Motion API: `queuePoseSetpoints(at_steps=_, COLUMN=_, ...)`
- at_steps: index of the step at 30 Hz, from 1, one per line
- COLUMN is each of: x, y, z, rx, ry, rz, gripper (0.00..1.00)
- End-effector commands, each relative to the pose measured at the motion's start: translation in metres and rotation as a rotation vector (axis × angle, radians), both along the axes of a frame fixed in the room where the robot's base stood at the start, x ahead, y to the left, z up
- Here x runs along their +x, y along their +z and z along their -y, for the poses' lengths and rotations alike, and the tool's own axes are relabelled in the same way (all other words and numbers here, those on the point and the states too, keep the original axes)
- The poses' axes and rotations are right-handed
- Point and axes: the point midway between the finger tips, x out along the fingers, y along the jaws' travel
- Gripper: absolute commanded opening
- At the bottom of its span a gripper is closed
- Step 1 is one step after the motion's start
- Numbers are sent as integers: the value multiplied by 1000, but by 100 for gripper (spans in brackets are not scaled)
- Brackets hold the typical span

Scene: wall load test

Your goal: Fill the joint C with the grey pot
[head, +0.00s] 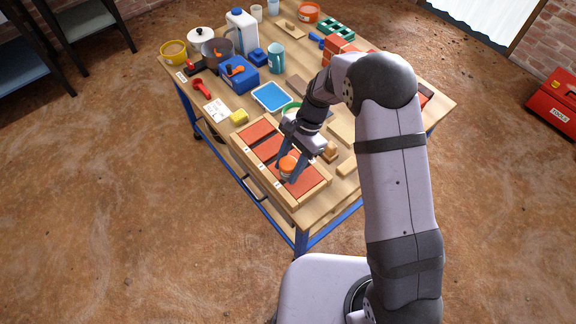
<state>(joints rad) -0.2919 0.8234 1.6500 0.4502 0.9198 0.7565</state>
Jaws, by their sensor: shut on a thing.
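My gripper (286,174) is shut on a small orange thing with a pale band (288,166), held over the wooden tray (296,202) at the table's near edge. The tray holds several red brick slabs (256,133) with narrow joints between them. Small white labels sit along the tray's front rim; their letters are too small to read, so I cannot tell which joint is C. A dark grey pot (212,47) stands at the far left of the table, apart from my gripper. My gripper and the orange thing hide part of the slabs.
A yellow pot (174,52), a white jug (242,32), a blue box (238,76), a teal mug (276,58) and a blue tray (271,96) crowd the left and back. A yellow sponge (239,117) lies left of the wooden tray. Wooden blocks (330,152) lie right of it.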

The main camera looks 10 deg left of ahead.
Motion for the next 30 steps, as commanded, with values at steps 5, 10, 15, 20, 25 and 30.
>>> queuePoseSetpoints(at_steps=5, x=0, y=0, z=0, rx=1, ry=0, rz=1, gripper=16)
queuePoseSetpoints(at_steps=10, x=0, y=-2, z=0, rx=1, ry=0, rz=1, gripper=16)
queuePoseSetpoints(at_steps=15, x=0, y=-4, z=0, rx=1, ry=0, rz=1, gripper=16)
queuePoseSetpoints(at_steps=20, x=0, y=-5, z=0, rx=1, ry=0, rz=1, gripper=16)
queuePoseSetpoints(at_steps=25, x=0, y=-7, z=0, rx=1, ry=0, rz=1, gripper=16)
queuePoseSetpoints(at_steps=30, x=0, y=-9, z=0, rx=1, ry=0, rz=1, gripper=16)
